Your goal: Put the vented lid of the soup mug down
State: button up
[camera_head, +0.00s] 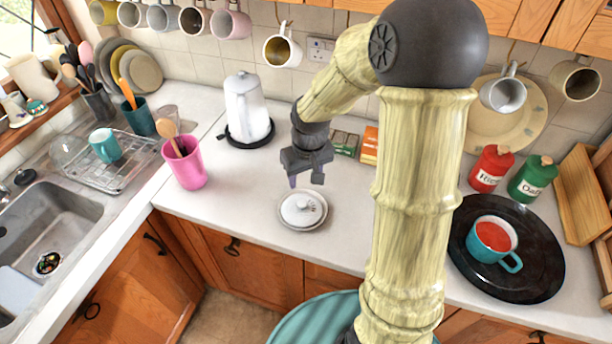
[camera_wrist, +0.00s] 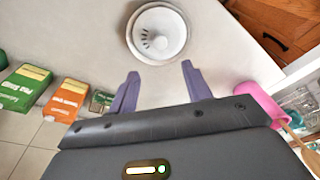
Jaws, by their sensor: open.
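The vented lid (camera_head: 302,208) is white and round with a knob, and rests on a pale saucer-like plate (camera_head: 297,226) on the worktop. The lid also shows at the top of the wrist view (camera_wrist: 156,36), with small vent slots beside the knob. My gripper (camera_head: 306,181) is above and behind the lid, apart from it. In the wrist view its two purple fingers (camera_wrist: 160,80) are spread with nothing between them. The soup mug (camera_head: 491,242) is teal with red soup in it and stands uncovered on a black round tray (camera_head: 533,278) at the right.
A white kettle (camera_head: 246,108) stands behind my gripper to the left, and a pink utensil holder (camera_head: 185,166) is at the left. Green and orange boxes (camera_wrist: 66,97) stand near the back wall. Red and green canisters (camera_head: 490,169) are behind the tray. The worktop around the lid is clear.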

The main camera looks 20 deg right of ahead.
jog(key=s+r+m, duration=0.1)
jog(key=s+r, duration=0.1)
jog(key=s, duration=1)
jog(key=shift+s+r+m+t, duration=0.25)
jog(key=shift+m+t, duration=0.15)
jog(key=shift+a, duration=0.1)
